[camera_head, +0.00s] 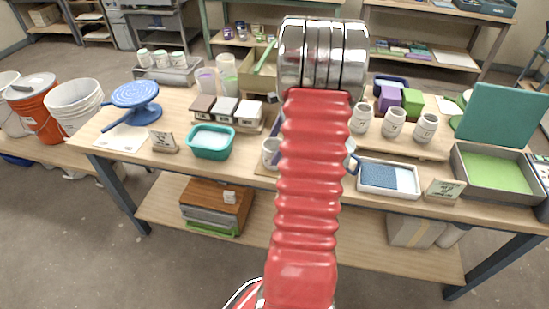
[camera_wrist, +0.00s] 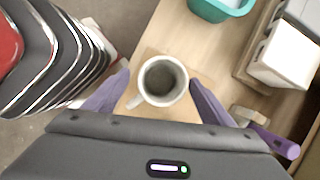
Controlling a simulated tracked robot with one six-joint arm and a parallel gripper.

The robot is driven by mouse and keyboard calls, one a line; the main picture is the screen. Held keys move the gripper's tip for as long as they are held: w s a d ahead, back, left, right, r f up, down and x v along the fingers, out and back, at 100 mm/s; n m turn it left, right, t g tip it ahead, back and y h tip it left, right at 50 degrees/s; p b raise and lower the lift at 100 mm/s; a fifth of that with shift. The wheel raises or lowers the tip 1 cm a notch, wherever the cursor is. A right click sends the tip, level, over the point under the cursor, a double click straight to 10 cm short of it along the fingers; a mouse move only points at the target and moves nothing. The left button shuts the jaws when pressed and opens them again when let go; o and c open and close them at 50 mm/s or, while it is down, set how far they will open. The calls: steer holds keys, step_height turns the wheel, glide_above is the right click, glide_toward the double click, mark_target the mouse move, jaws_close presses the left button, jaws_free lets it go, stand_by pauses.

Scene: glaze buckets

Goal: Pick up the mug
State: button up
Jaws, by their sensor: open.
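A white mug (camera_wrist: 163,75) stands upright in the wrist view on a thin tan board (camera_wrist: 152,116), and I look down into its empty-looking inside. Its handle points to the lower left. My gripper (camera_wrist: 159,82) is open, with one purple finger on each side of the mug. I see no clear contact between the fingers and the mug. In the head view a white mug (camera_head: 270,152) shows at the front of the table, partly hidden by my red arm. My gripper is mostly hidden there behind the arm.
A teal tub (camera_head: 211,142) stands left of the mug. Blocks with labels (camera_head: 226,110) stand behind it. A grey-white tray (camera_head: 389,179) and several white jars (camera_head: 394,123) are to the right. In the wrist view a purple-handled tool (camera_wrist: 276,143) lies close to the right finger.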

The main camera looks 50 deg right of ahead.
steer(key=shift+x, duration=2.65)
steer(key=shift+d, duration=0.2)
steer(key=shift+c, duration=0.4)
steer(key=c, duration=1.3)
steer(key=shift+r, duration=0.15)
step_height(320, 180, up, 10)
steer(key=shift+f, duration=0.1)
